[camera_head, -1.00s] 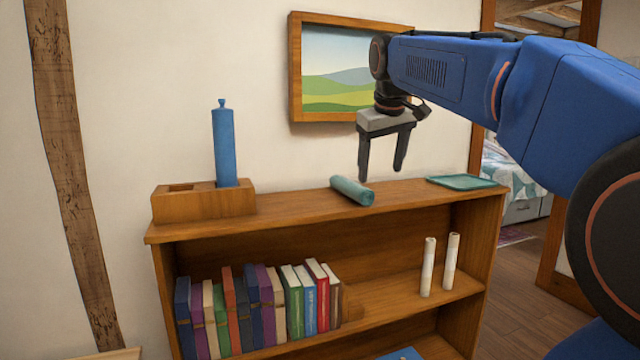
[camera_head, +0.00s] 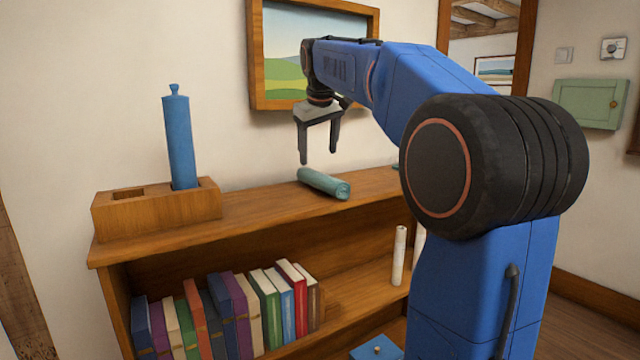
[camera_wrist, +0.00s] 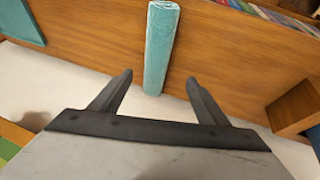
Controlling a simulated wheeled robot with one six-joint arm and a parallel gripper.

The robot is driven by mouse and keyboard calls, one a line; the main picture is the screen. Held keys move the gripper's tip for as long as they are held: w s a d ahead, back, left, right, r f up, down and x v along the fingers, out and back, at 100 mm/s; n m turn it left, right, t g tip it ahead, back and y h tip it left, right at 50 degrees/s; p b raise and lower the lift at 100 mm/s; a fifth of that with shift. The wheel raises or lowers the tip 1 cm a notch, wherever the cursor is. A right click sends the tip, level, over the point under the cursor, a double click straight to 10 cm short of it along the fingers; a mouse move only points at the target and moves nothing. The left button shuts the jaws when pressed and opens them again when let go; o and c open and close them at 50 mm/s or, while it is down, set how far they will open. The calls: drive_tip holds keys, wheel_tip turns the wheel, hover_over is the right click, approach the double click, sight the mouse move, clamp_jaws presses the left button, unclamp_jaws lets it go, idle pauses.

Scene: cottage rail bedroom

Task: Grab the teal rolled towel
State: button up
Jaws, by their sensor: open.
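The teal rolled towel (camera_head: 324,183) lies on the wooden shelf top, below the picture frame. It also shows in the wrist view (camera_wrist: 161,45), running lengthwise away from my gripper, with its near end between the lines of the two fingers. My gripper (camera_head: 318,160) is open and empty, pointing down, above the towel and apart from it. In the wrist view the two fingertips (camera_wrist: 160,78) appear on either side of the towel's near end.
A wooden holder (camera_head: 110,214) with a blue cylinder (camera_head: 179,140) stands on the shelf top at left. Several books (camera_head: 240,315) and white rolls (camera_head: 398,256) stand on the level below. A teal tray (camera_wrist: 22,22) lies at a corner of the wrist view. The wall is close behind.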

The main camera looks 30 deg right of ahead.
sight(320, 173)
drive_tip(key=x, duration=0.4)
drive_tip(key=shift+w+d+f, duration=0.1)
drive_tip(key=shift+f, duration=0.2)
drive_tip(key=shift+d+x, duration=0.15)
drive_tip(key=shift+x, duration=1.15)
drive_tip(key=shift+d+x, duration=0.15)
drive_tip(key=shift+x, duration=1.1)
drive_tip(key=shift+c, duration=0.6)
drive_tip(key=c, duration=1.1)
